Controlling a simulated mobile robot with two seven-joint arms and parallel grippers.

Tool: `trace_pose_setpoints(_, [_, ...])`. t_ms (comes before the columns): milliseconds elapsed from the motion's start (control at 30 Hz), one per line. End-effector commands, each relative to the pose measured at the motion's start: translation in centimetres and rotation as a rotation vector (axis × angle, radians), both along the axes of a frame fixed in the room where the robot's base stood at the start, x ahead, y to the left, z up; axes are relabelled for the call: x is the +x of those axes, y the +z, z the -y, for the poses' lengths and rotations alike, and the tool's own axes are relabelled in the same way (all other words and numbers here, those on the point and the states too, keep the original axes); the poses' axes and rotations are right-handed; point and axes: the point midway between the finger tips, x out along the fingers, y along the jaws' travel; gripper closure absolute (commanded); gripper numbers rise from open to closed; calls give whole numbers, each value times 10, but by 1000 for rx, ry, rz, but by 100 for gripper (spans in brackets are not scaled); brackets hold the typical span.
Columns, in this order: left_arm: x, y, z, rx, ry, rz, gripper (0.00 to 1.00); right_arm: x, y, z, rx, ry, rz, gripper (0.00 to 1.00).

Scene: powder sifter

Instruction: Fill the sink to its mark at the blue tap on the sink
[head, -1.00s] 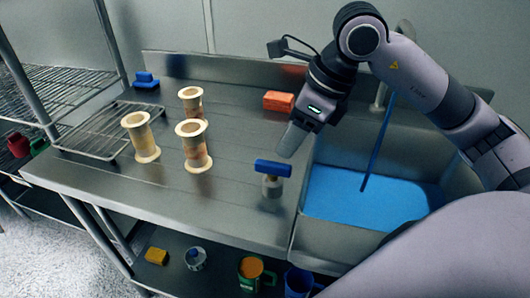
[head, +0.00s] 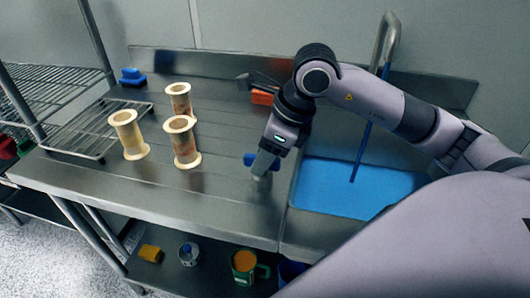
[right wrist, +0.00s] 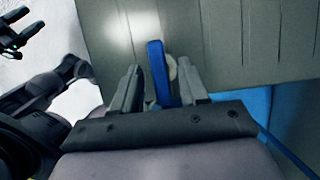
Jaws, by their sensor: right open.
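The sink (head: 296,225) holds blue water (head: 335,190). A thin blue stream (head: 367,135) runs from the tall spout (head: 389,40) into it. I cannot make out a fill mark. The blue tap handle (head: 249,159) stands on the counter left of the basin, partly hidden by my right gripper (head: 262,166). In the right wrist view the blue handle (right wrist: 157,72) lies between the spread fingers of my right gripper (right wrist: 160,90), which is open around it. Dark finger-like parts, apparently my left gripper (right wrist: 14,35), show at that view's upper left; their opening is unclear.
Several cream spools (head: 182,140) stand on the counter's left half, near a wire rack (head: 95,130). A blue block (head: 132,76) sits behind, and an orange block (head: 262,97) behind my right gripper. A yellow block (head: 150,253) and a green mug (head: 244,266) are on the lower shelf.

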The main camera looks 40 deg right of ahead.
Motion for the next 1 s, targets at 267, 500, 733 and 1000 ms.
trace_pose_setpoints(267, [0, 1, 0, -1, 1, 1, 35, 0, 0, 0, -1, 0, -1, 100])
trace_pose_setpoints(500, [1, -14, 1, -2, 0, 3, 35, 1, -4, 1, -2, 85, -1, 100])
trace_pose_setpoints(733, [1, -18, 1, -3, 0, 2, 35, 0, -1, 1, -2, 155, -3, 100])
trace_pose_setpoints(1000, [1, -17, 1, -2, 0, 1, 35, 0, -1, 1, -2, 155, -5, 62])
